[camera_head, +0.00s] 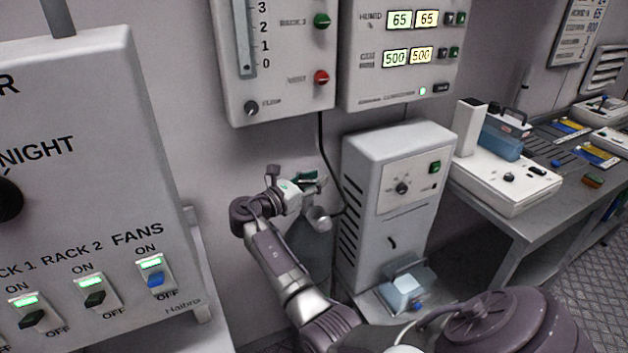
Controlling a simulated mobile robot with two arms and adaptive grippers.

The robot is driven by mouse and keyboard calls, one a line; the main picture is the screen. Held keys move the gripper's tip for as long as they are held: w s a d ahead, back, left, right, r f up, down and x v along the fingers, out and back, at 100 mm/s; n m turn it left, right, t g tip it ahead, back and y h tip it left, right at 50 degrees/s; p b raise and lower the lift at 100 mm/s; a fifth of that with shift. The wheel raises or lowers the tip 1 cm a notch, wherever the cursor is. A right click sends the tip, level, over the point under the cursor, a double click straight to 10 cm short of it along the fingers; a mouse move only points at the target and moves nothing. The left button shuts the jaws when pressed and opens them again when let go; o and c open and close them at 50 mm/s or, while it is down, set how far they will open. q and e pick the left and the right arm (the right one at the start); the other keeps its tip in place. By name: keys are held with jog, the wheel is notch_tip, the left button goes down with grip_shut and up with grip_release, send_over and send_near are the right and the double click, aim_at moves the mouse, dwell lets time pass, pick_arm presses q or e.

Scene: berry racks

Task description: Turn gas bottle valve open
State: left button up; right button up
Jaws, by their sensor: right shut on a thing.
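The grey gas bottle (316,250) stands against the wall, left of a tall grey cabinet, partly hidden behind my right arm. A green part at its top (308,175) looks like the valve. My right gripper (305,183) is at the top of the bottle and is shut on the valve. The fingers are small and dark here, and they hide much of the valve, so its turn position cannot be told. My left gripper is not in view.
The grey cabinet (398,180) with a knob stands close right of the bottle. A black cable (325,165) hangs beside the valve from the wall control box (272,60). A large switch panel (85,180) fills the left. A bench (540,215) stands at right.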

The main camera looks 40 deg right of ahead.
jog(key=shift+s+a+f+m+g+y+b, duration=0.1)
jog(key=shift+s+m+g+y+b, duration=0.2)
jog(key=shift+m+g+b, duration=0.8)
jog(key=shift+s+a+f+m+g+y+b, duration=0.15)
jog(key=shift+m+g+y+b, duration=0.4)
jog(key=shift+g, duration=1.1)
jog(key=shift+s+a+m+g+y+b, duration=0.15)
jog(key=shift+m+g+b, duration=0.35)
jog(key=shift+m+g, duration=0.7)
jog(key=shift+g, duration=0.25)
jog(key=o, duration=0.8)
jog(key=shift+o, duration=0.8)
jog(key=shift+w+a, duration=0.1)
jog(key=shift+r, duration=0.15)
